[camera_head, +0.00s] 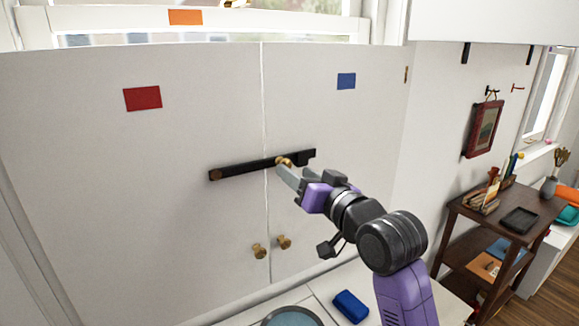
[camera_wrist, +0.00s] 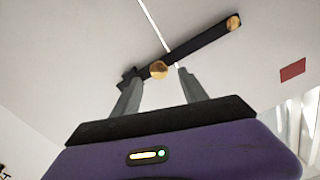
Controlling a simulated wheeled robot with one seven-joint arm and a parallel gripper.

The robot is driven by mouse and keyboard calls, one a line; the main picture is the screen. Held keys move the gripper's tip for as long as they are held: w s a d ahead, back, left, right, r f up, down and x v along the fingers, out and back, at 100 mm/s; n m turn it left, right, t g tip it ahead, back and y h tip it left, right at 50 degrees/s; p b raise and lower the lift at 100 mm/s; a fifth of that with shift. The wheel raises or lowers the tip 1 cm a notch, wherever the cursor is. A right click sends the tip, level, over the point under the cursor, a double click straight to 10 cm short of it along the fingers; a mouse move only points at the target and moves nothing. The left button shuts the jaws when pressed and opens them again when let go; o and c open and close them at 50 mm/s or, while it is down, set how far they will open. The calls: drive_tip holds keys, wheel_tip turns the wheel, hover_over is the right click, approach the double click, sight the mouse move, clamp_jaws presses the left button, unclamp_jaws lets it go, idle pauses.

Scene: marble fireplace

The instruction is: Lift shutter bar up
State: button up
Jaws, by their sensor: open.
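The black shutter bar (camera_head: 240,169) lies across the seam between two closed white shutters, tilted a little up to the right. Its left end has a brown round pivot, and its right end sits at a black bracket (camera_head: 307,158). A brass knob (camera_head: 284,161) is on the bar near the right end. My gripper (camera_head: 284,173) is at the knob, with its fingers open. In the wrist view the bar (camera_wrist: 205,39) runs diagonally and the knob (camera_wrist: 158,69) shows between the two fingertips (camera_wrist: 159,73). Whether the fingers touch the knob cannot be told.
Two brass knobs (camera_head: 259,251) (camera_head: 284,242) sit lower on the shutters. Red (camera_head: 142,98) and blue (camera_head: 346,81) patches mark the panels. A blue object (camera_head: 350,306) and a round dish (camera_head: 292,317) are on the white surface below. A brown shelf (camera_head: 489,228) stands right.

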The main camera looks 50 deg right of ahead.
sight(287, 165)
drive_tip(key=shift+x, duration=1.7)
drive_tip(key=shift+d, duration=0.1)
clamp_jaws()
